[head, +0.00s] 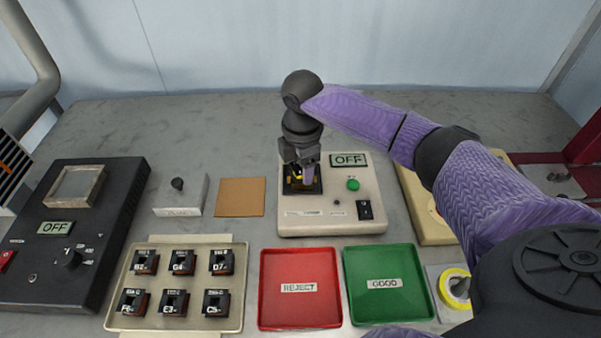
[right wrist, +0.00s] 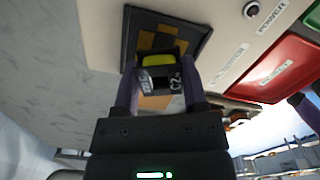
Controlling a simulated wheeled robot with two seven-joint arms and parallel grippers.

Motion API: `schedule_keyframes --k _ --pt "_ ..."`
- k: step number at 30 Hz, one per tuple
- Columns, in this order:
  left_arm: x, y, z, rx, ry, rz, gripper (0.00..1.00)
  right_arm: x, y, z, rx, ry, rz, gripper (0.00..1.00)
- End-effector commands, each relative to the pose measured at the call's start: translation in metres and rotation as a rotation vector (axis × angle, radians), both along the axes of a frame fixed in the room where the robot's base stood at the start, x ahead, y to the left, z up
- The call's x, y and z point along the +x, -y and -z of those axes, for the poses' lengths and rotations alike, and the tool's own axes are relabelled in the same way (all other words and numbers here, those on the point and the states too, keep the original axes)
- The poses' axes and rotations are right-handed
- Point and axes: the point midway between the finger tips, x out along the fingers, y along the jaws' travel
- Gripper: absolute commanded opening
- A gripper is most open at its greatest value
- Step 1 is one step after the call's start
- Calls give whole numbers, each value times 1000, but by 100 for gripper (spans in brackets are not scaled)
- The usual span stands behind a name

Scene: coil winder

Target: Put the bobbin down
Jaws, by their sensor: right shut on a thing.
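My right gripper (head: 301,176) points down over the black square socket (head: 316,186) of the beige test unit (head: 330,222). It is shut on a small black bobbin (right wrist: 160,78) with a yellow middle and white lettering, partly hidden by the fingers. In the right wrist view the bobbin is between both fingertips (right wrist: 160,88), in front of the socket (right wrist: 205,40) with its orange-brown markings. I cannot tell whether the bobbin touches the socket. The unit's display (head: 348,160) reads OFF. My left gripper is not in view.
A cream tray (head: 238,285) holds several labelled black pieces. A red REJECT tray (head: 300,312) and green GOOD tray (head: 388,308) look empty. A brown square pad (head: 240,197) lies left of the unit.

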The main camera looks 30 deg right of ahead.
Motion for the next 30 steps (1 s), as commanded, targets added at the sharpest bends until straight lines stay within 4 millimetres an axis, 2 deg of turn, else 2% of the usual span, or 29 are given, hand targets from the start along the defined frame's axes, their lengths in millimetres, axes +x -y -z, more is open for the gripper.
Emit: schedule_keyframes --k 1,4,10,11,15,20,22,30 --pt "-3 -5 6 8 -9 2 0 0 0 12 0 -4 0 0" --pt "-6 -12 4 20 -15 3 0 0 0 10 0 0 -1 0" --pt "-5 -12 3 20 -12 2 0 0 0 11 0 0 0 0" --pt "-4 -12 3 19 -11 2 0 0 0 11 0 0 0 59" --pt "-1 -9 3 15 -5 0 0 0 0 11 0 0 0 89" --pt "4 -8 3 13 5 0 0 0 0 9 0 0 1 90" --pt "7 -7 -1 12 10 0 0 0 0 -1 1 2 1 90" --pt "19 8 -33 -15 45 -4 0 1 0 -78 1 5 1 90"
